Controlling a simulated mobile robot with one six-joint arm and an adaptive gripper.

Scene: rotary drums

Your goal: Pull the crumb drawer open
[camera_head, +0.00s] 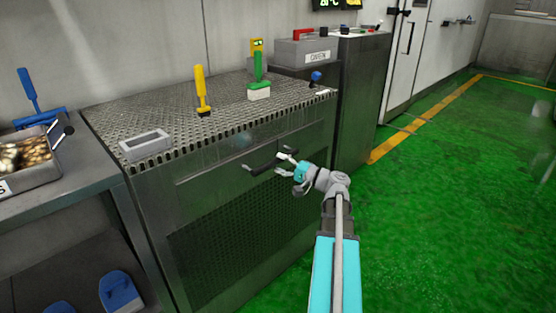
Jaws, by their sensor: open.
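The crumb drawer (205,182) looks to be the wide metal front panel near the top of the perforated-top unit, and it appears shut, flush with the unit's front. Its dark bar handle (262,168) sticks out toward its right part. My gripper (281,164) is open, its fingers close to the right end of the handle. Whether a finger touches the handle I cannot tell at this size. My arm reaches in from the lower right.
On the perforated top (215,122) stand a yellow-handled tool (201,88), a green-handled brush (258,80) and a grey tray (145,143). A bench with a food pan (38,160) adjoins at left. A metal cabinet (357,100) stands at right. Green floor (450,200) is free.

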